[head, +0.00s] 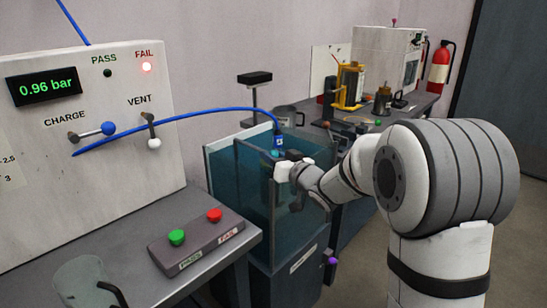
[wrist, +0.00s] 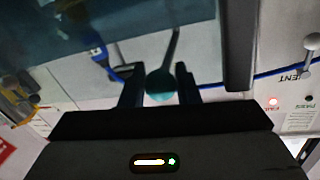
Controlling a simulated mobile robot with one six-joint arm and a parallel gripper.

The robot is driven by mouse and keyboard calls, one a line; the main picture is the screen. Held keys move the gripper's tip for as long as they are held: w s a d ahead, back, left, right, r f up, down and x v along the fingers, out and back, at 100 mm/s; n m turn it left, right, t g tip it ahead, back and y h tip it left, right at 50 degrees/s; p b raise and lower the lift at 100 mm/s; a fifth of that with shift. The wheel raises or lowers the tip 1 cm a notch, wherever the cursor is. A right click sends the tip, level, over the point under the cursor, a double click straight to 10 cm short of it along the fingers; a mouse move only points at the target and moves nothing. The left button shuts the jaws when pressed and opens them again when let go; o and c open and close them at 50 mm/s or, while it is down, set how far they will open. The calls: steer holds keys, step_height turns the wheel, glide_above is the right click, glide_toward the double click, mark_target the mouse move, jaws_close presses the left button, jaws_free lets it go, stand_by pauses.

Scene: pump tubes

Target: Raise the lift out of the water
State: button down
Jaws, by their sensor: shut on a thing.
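A glass tank of blue-green water (head: 252,200) stands in the middle of the head view. My gripper (head: 284,170) is at its upper right side. In the wrist view my gripper (wrist: 160,92) has its two fingers on either side of a teal ball knob (wrist: 160,81) and is shut on it. A thin grey rod (wrist: 174,46) runs from the knob. The blue hose (head: 200,114) ends in a blue fitting (head: 278,143) by the tank's top; the fitting also shows in the wrist view (wrist: 98,54). I cannot make out the lift's platform.
A test panel (head: 100,190) reads 0.96 bar, with its red FAIL lamp (head: 147,67) lit. A button box (head: 205,241) sits on the front bench. A purple knob (head: 331,261) is low beside the tank. Another bench with equipment (head: 350,85) stands behind.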

steer(key=shift+r, duration=0.15)
step_height(320, 180, up, 22)
steer(key=p, duration=1.7)
steer(key=shift+r, duration=0.35)
steer(key=c, duration=1.4)
jaws_free()
steer(key=shift+c, duration=0.2)
steer(key=o, duration=0.3)
steer(key=shift+f, duration=0.2)
steer(key=v, duration=0.7)
steer(key=shift+s+d, duration=0.3)
